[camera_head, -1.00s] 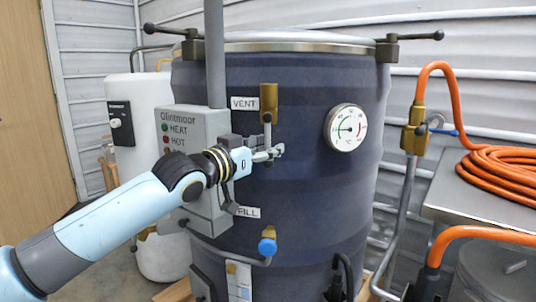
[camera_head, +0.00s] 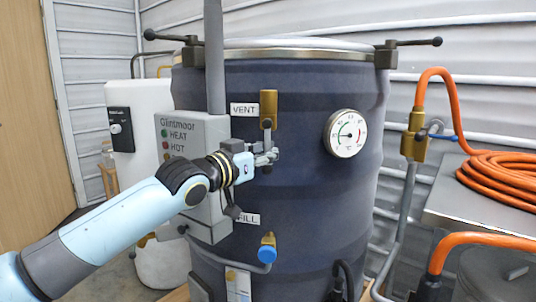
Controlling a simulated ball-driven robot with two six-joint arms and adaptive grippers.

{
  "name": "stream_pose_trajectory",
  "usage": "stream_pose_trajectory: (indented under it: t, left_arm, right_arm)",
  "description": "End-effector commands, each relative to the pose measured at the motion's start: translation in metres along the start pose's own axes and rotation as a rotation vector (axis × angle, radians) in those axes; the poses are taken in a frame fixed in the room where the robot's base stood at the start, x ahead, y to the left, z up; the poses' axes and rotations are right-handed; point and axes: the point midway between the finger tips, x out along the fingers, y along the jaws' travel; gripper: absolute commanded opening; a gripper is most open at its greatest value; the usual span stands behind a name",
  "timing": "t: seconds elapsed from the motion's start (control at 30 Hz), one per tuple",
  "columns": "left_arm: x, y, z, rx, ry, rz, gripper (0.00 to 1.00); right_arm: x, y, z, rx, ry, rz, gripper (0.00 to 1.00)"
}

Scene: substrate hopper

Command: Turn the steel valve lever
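A brass vent valve (camera_head: 268,106) is mounted on the dark blue hopper drum (camera_head: 310,190), beside the VENT label (camera_head: 244,109). Its steel lever (camera_head: 267,138) hangs down below the brass body. My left gripper (camera_head: 272,156) comes in from the left, with its fingers at the lower part of the lever. The fingers overlap the lever's lower end, so I cannot tell whether they are closed on it. My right gripper is not in view.
A grey control box (camera_head: 190,135) stands close behind my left arm. A blue-knobbed fill valve (camera_head: 267,247) sits below. A dial gauge (camera_head: 346,133) is to the right. A brass valve (camera_head: 415,135) with an orange hose (camera_head: 452,85) stands further right.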

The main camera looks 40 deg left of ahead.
Motion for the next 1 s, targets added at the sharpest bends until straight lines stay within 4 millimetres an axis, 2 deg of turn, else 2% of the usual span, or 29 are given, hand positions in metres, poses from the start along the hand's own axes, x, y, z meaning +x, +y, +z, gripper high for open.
stream_pose_trajectory:
  t: [0.37,1.0]
  left_arm:
    - [0.0,0.002,0.002,-0.023,0.009,0.0,0.0]
    - [0.01,0.018,0.0,-0.272,0.17,-0.001,0.0]
  right_arm:
    - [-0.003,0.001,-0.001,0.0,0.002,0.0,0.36]
    - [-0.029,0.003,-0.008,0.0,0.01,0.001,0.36]
